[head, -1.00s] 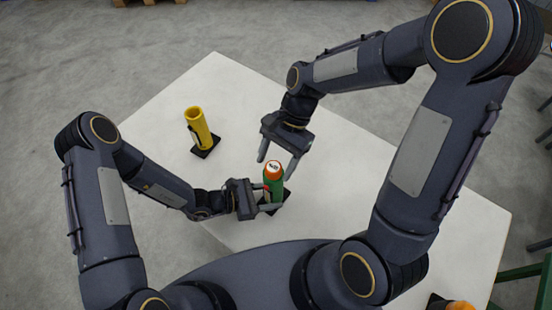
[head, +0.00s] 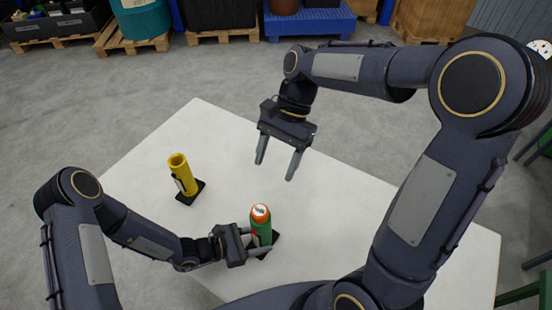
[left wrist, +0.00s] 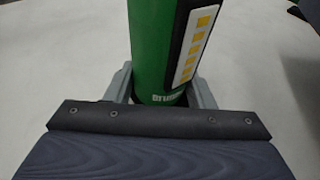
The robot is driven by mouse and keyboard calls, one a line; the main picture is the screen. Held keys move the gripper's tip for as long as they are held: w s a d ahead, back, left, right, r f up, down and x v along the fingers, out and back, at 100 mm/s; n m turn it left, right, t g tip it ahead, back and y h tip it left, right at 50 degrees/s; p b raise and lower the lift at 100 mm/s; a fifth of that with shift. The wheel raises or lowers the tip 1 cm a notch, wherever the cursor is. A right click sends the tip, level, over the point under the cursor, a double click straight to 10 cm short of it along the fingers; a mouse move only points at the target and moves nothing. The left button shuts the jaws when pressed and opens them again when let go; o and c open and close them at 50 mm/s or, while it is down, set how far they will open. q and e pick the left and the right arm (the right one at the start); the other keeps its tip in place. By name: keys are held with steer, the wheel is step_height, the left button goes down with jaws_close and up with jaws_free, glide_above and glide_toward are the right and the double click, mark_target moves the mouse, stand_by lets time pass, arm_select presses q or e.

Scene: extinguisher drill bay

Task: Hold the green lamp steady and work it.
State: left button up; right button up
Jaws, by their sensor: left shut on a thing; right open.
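The green lamp (head: 261,229) stands upright on a dark base (head: 274,240) on the white table, with an orange top that has a white label. My left gripper (head: 257,240) is shut around the lamp's green body, low down.
A yellow cylinder (head: 181,176) stands on its own dark base at the table's left part. The white table (head: 340,215) is bare to the right of the lamp. Pallets, a teal drum (head: 142,22) and a blue platform (head: 310,22) stand on the floor beyond.

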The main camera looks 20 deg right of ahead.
stand_by(0.3)
arm_select(q)
steer(key=o, duration=0.8)
steer(key=shift+a, duration=0.1)
steer(key=v, duration=1.2)
steer(key=shift+r, duration=0.15)
steer(key=s+a+r+m+y, duration=0.15)
steer(key=a+r+m, duration=0.3)
steer(key=r, duration=0.45)
steer(key=a+r+m+y, duration=0.3)
steer(key=r+m, duration=0.3)
steer(key=r, duration=0.3)
steer(key=s+a+r+m+t+y, duration=0.2)
steer(key=s+a, duration=0.1)
steer(key=s+a+r+m+t+y, duration=0.2)
steer(key=s+a+r, duration=0.1)
steer(key=s+a+r+m+t+y, duration=0.1)
steer(key=s+a+r+m+y, duration=0.1)
steer(key=a+r, duration=0.1)
steer(key=shift+s+a+t, duration=0.4)
arm_select(e)
steer(key=s+d+r+n+t+h, duration=0.1)
steer(key=s+d+n+t, duration=0.4)
steer(key=s+n+t, duration=0.4)
steer(key=s, duration=0.5)
steer(key=shift+s+d+r, duration=0.2)
steer(key=shift+s, duration=0.05)
